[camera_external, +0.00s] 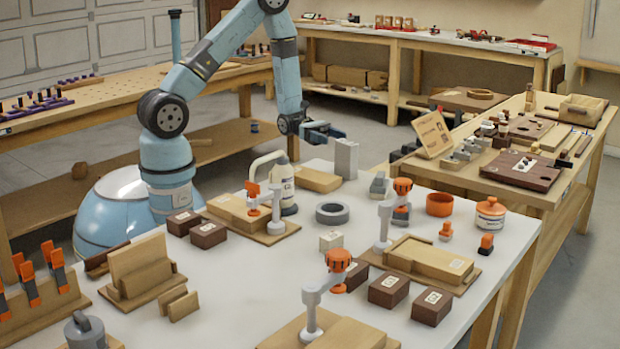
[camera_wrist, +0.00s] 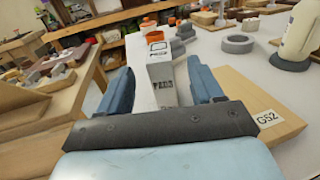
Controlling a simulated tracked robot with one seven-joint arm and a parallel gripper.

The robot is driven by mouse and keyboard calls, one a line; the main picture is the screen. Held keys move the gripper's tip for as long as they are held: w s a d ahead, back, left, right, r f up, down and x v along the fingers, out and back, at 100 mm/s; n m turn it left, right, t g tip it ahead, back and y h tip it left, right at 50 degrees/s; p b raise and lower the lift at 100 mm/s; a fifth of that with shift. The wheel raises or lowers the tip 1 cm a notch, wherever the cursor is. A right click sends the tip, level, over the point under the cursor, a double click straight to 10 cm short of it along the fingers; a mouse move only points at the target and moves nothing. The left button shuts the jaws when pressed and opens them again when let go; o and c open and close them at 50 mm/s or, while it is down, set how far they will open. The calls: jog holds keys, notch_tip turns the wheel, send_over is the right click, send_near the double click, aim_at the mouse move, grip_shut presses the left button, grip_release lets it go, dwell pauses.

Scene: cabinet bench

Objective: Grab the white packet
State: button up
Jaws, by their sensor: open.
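A tall pale block-like packet (camera_external: 346,160) stands upright near the back edge of the white table, grey-white in the external view. In the wrist view the white packet (camera_wrist: 158,72) has dark print and lies between my blue fingers, with gaps showing beside it. My gripper (camera_external: 334,132) is open at the upper left of the packet, close to its top; it also shows in the wrist view (camera_wrist: 164,88). I cannot tell whether a finger touches the packet. Its lower part is partly hidden by my gripper in the wrist view.
A wooden block (camera_external: 318,179) lies just left of the packet and shows with a label in the wrist view (camera_wrist: 262,112). A cream bottle (camera_external: 283,185) stands further left. A grey ring (camera_external: 332,213) and grey pieces (camera_external: 379,184) are nearby. Side bench (camera_external: 550,190) is crowded.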

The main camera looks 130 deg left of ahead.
aim_at(355, 146)
jog(key=shift+x, duration=3.9)
jog(key=shift+a, duration=0.1)
grip_shut()
